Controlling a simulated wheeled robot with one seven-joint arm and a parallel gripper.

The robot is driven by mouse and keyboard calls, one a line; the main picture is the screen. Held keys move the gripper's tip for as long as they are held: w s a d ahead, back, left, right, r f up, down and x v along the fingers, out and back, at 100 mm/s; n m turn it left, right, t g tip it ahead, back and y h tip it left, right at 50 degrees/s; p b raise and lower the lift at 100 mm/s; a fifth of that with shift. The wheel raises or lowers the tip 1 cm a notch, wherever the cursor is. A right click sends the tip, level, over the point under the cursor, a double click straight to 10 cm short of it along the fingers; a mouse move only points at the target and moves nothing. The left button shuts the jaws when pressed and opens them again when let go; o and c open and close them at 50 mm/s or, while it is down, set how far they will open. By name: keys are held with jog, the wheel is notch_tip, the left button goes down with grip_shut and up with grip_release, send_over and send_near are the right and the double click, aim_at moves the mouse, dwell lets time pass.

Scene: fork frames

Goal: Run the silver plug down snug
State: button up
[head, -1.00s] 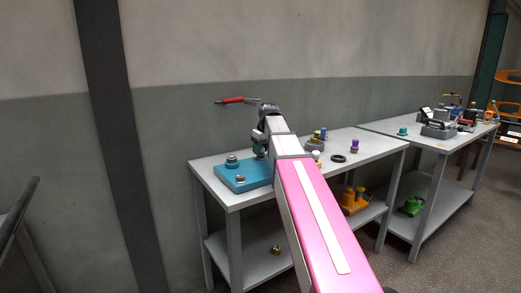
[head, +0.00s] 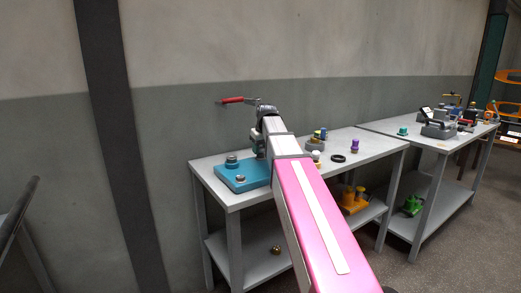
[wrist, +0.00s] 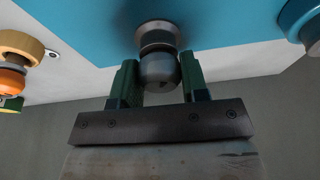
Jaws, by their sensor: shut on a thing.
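The blue block (head: 236,184) lies at the left end of the near table; its blue surface fills the top of the wrist view (wrist: 225,30). My gripper (wrist: 158,78) is shut on the silver plug (wrist: 157,66), with one green finger on each side of its round grey head. A grey collar (wrist: 156,35) sits between the head and the block. I cannot tell whether the plug is fully seated. In the head view my gripper (head: 259,145) is at the block's back right, and my arm hides the plug.
Two grey fittings stand on the block, one at the back (head: 232,161) and one in front (head: 240,178). A black ring (head: 338,158) and a purple-topped piece (head: 355,146) lie to the right.

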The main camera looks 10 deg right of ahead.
dwell(0.3)
jog(key=shift+m, duration=0.5)
jog(key=o, duration=0.8)
jog(key=v, duration=1.2)
jog(key=shift+a, duration=0.15)
